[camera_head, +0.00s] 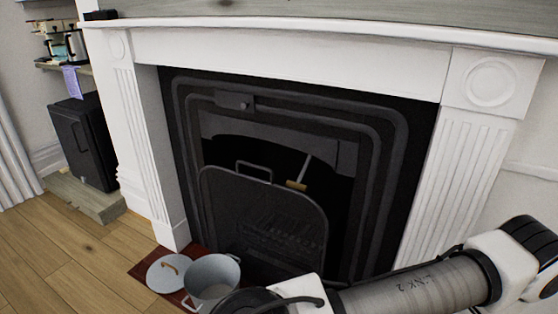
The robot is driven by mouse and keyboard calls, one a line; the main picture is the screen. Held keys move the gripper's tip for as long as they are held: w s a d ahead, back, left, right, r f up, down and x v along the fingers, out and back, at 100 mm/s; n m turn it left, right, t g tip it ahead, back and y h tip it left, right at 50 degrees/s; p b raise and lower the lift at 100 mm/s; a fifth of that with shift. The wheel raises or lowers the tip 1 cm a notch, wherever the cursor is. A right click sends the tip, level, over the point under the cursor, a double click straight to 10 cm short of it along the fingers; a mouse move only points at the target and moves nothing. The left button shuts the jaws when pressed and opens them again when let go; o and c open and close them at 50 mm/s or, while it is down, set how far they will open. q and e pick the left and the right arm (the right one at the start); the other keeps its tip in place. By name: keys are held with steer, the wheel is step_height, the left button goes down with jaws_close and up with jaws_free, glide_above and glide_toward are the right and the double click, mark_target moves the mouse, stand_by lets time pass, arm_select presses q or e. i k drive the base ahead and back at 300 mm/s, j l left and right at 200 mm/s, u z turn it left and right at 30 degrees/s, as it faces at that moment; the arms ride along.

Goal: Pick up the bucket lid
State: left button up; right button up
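The bucket lid (163,276) is a pale grey disc with a brown curved handle on top. It appears to lie flat on the dark red hearth slab, handle up, just left of the bucket. The bucket (209,276) is pale grey, upright and open at the top. Its lower right part is hidden by my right arm, which comes in from the right along the bottom edge. No fingertips of my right gripper show. My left arm and gripper are out of the picture.
A black fire screen (262,215) with a top handle stands behind the bucket, in front of the fireplace opening. The white surround (155,140) rises beside the hearth. A black box (85,143) is at the left. The wooden floor (70,260) left of the lid is clear.

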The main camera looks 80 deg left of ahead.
mark_target(166, 274)
steer(key=u, duration=3.5)
steer(key=i+j+z, duration=0.1)
steer(key=z, duration=0.3)
steer(key=i+j+z, duration=0.15)
steer(key=z, duration=0.25)
steer(key=i+j, duration=0.2)
steer(key=i+j+z, duration=0.15)
steer(key=j, duration=0.3)
steer(key=i+j, duration=0.3)
steer(key=i+j+z, duration=0.1)
steer(key=j, duration=0.25)
steer(key=i+j+z, duration=0.1)
steer(key=i+j, duration=0.2)
steer(key=j, duration=0.1)
